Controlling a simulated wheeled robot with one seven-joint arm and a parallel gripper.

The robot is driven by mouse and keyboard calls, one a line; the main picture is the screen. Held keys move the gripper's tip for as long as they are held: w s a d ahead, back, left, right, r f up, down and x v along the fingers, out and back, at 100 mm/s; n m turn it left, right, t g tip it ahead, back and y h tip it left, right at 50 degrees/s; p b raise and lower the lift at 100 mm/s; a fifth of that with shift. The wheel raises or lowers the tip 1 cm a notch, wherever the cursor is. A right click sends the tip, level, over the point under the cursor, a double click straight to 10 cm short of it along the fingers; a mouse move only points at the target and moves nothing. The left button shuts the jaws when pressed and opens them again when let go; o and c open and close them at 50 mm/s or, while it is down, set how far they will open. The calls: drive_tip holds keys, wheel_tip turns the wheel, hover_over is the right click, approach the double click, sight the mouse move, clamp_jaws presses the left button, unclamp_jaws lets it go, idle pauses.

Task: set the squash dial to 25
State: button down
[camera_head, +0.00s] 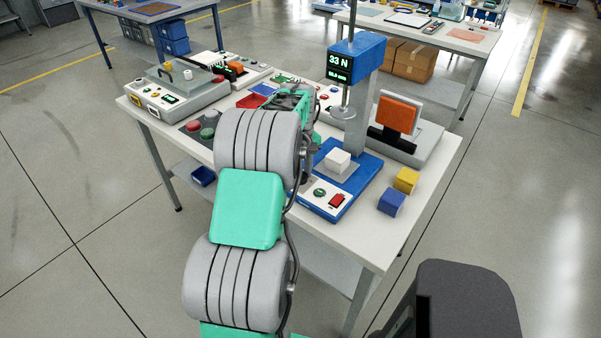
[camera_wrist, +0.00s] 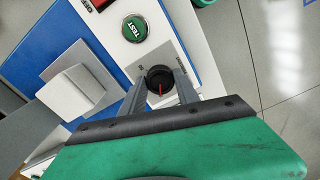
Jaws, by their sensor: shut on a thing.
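The squash dial (camera_wrist: 160,73) is a small black knob with a red pointer line on the white panel of the blue press (camera_head: 357,178). My gripper (camera_wrist: 160,82) is shut on the dial, one finger on each side. The pointer runs down the wrist picture, toward my palm. The scale marks beside the dial are too small to read surely. In the head view my arm hides the dial and the fingertips. The press display (camera_head: 339,66) reads 33 N, with a smaller unreadable line below.
A green TEST button (camera_wrist: 135,28) and a red switch (camera_head: 337,200) sit near the dial. A white block (camera_head: 337,160) rests on the press plate beneath a round presser (camera_head: 344,112). Yellow (camera_head: 406,180) and blue (camera_head: 391,202) cubes stand right of the press on the white table (camera_head: 428,178).

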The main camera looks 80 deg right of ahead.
sight(301, 176)
drive_tip(key=shift+r, duration=0.1)
drive_tip(key=c, duration=0.9)
unclamp_jaws()
wheel_tip(301, 176, up, 8)
drive_tip(key=shift+f+b, duration=0.15)
drive_tip(key=shift+b, duration=0.35)
